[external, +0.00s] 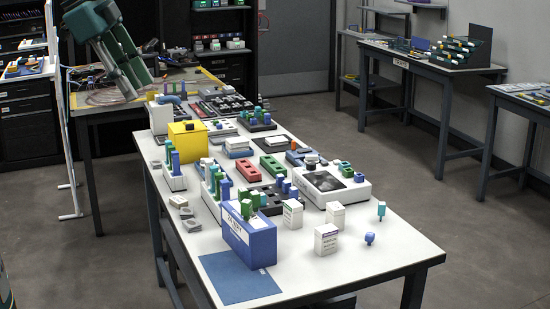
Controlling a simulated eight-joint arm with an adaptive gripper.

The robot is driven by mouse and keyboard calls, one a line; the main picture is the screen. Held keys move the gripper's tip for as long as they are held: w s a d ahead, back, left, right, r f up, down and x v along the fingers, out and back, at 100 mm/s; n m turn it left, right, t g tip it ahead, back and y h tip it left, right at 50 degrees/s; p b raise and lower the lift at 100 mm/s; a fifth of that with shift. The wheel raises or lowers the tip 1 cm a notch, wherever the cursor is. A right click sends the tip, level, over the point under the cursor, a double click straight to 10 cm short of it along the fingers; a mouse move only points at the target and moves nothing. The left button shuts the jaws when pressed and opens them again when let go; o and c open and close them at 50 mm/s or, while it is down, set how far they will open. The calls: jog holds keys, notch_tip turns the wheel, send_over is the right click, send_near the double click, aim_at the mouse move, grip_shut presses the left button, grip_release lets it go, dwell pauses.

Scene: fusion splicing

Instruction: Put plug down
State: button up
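Two small plug-like pieces are at the right front of the white table: a teal one (381,209) standing upright and a blue one (369,239) nearer the front edge. Several more green and blue pegs stand in holders along the left side and middle of the table. I cannot tell which piece is the task's plug. My gripper cannot be made out in the external view, and nothing is visibly held above the table.
A blue bin (249,243) stands by a blue mat (238,279). The right front corner is clear. A green-and-grey jointed structure (122,55) rises over the back table.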

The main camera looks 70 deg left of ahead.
jog(key=s+n+t, duration=0.2)
jog(key=s+n, duration=0.4)
jog(key=s, duration=0.1)
jog(key=shift+s+a+f+n, duration=0.2)
jog(key=shift+s+a+n, duration=0.15)
jog(key=shift+n, duration=0.05)
jog(key=shift+f, duration=0.1)
notch_tip(320, 180, down, 24)
jog(key=b, duration=2.4)
jog(key=shift+f+b, duration=0.25)
jog(key=shift+b, duration=0.1)
